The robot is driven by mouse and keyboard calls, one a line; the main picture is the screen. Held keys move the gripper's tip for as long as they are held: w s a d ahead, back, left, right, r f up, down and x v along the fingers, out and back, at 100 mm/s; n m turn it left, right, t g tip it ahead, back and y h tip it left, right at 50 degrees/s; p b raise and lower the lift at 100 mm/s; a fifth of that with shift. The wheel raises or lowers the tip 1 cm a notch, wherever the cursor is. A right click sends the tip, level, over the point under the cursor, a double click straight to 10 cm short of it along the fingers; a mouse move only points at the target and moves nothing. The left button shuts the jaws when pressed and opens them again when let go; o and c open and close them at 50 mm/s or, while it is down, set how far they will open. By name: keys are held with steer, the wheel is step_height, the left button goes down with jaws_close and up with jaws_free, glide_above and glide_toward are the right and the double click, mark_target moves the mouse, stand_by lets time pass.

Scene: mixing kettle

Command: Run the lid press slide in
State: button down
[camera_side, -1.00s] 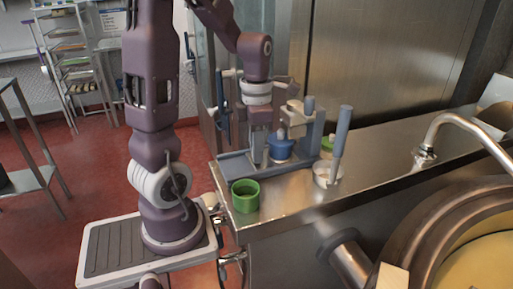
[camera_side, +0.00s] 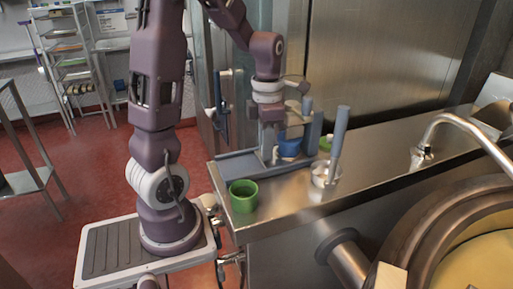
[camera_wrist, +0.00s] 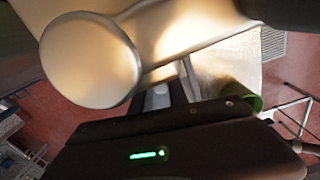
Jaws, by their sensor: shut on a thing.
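The lid press, with its blue-grey base rail (camera_side: 238,164) and upright (camera_side: 314,130), stands on the steel counter. The press's pale upper block is largely hidden behind my wrist. In the wrist view a large rounded metal end (camera_wrist: 90,60) fills the upper left and hides the fingertips.
A green ring-like cup (camera_side: 243,196) stands at the counter's front left edge; it also shows in the wrist view (camera_wrist: 238,94). A metal pot with a grey-blue handle (camera_side: 340,135) stands right of the press. A tap (camera_side: 424,152) and large kettle (camera_side: 420,225) lie further right.

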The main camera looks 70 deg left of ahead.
steer(key=shift+w+r, duration=0.1)
steer(key=shift+w, duration=0.2)
steer(key=c, duration=1.3)
jaws_free()
step_height(320, 180, up, 7)
steer(key=s+d+r+m+t, duration=0.1)
steer(key=d+m, duration=0.4)
steer(key=m, duration=0.6)
steer(key=s+d+r+m+t, duration=0.1)
steer(key=s+d+m, duration=0.4)
steer(key=m, duration=0.6)
steer(key=s+d+r+m+t, duration=0.1)
steer(key=s+d+m+t, duration=0.2)
steer(key=m, duration=0.9)
steer(key=shift+s+d+r+t, duration=0.1)
steer(key=shift+s+d+t, duration=0.05)
steer(key=shift+s+d, duration=0.55)
steer(key=shift+s+d+t, duration=0.15)
steer(key=shift+s+d, duration=0.2)
steer(key=shift+d, duration=0.55)
